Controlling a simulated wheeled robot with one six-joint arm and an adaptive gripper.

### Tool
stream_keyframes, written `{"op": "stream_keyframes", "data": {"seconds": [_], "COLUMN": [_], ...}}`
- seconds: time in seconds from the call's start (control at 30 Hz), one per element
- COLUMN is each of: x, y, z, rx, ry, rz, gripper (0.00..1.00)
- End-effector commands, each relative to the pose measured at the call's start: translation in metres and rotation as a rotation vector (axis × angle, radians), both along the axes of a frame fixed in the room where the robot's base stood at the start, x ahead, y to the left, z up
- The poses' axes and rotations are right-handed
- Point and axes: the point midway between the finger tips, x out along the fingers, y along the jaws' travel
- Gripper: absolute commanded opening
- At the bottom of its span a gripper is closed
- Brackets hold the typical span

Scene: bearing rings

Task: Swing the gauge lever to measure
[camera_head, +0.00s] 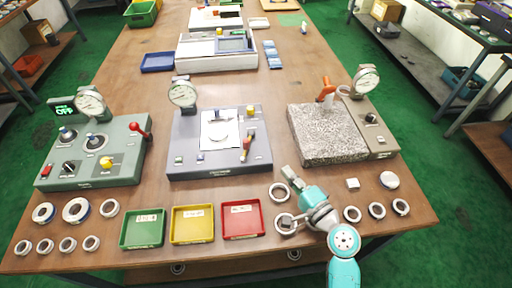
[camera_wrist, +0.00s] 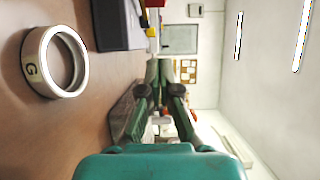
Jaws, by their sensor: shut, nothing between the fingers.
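Three gauge stations stand across the table. The left green station (camera_head: 90,172) has a red-knobbed lever (camera_head: 140,131). The right granite station (camera_head: 325,138) has a dial (camera_head: 366,80) and an orange lever or clamp (camera_head: 326,90). I cannot tell which lever is the gauge lever. My gripper (camera_head: 287,172) is shut and empty, just in front of the gap between the middle and right stations, apart from the levers. Its fingers also show in the wrist view (camera_wrist: 166,65).
Green (camera_head: 143,245), yellow (camera_head: 192,241) and red (camera_head: 243,236) trays line the front. Several rings lie at the front left and front right. A white box (camera_head: 215,66) stands farther back.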

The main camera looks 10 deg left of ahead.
Motion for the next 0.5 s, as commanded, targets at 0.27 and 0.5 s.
{"op": "stream_keyframes", "data": {"seconds": [0.27,0.5], "x": [0.016,0.049], "y": [0.014,0.043], "z": [0.001,0.001], "rx": [0.0,0.001], "ry": [-0.001,-0.002], "rz": [0.002,0.003], "gripper": [0.0,0.0]}}
